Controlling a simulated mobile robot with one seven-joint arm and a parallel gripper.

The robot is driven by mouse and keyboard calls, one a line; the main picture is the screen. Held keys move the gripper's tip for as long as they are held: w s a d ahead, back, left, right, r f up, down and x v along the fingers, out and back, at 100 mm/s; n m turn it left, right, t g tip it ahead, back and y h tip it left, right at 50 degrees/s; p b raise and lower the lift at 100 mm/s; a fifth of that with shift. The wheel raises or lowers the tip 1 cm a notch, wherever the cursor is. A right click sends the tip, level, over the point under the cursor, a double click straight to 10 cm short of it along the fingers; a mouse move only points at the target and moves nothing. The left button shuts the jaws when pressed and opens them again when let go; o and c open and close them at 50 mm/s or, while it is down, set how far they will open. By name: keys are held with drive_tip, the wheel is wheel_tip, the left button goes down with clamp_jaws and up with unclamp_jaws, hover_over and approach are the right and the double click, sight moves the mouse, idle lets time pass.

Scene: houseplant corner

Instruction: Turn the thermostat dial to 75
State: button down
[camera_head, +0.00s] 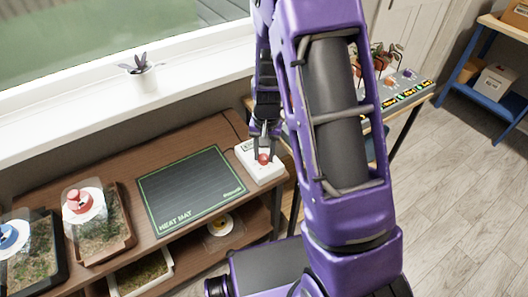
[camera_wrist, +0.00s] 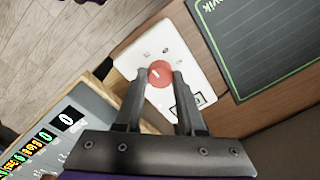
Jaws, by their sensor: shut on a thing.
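The thermostat is a white box (camera_head: 262,172) on the right end of the brown wooden shelf top, beside the heat mat. It has a red round dial (camera_head: 264,158) with a white pointer mark. In the wrist view the red dial (camera_wrist: 160,74) sits between my fingertips, and the white box (camera_wrist: 190,50) shows printed marks and a small dark display (camera_wrist: 186,102). The marks are too small to read. My gripper (camera_head: 264,148) points down over the box and is shut on the dial, as the wrist view (camera_wrist: 158,76) also shows.
A dark heat mat (camera_head: 192,187) lies left of the thermostat. Planted trays with a red-topped (camera_head: 84,200) and a blue-topped cover (camera_head: 14,236) stand further left. A panel with colored number displays (camera_head: 408,92) is on a table at the right. A small potted plant (camera_head: 142,76) is on the windowsill.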

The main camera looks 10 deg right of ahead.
sight(267, 157)
idle(0.4)
drive_tip(key=c, duration=0.5)
unclamp_jaws()
drive_tip(key=shift+r, duration=0.1)
wheel_tip(267, 157, up, 17)
drive_tip(key=p, duration=0.3)
drive_tip(key=shift+s+d+r, duration=0.15)
drive_tip(key=shift+d, duration=0.2)
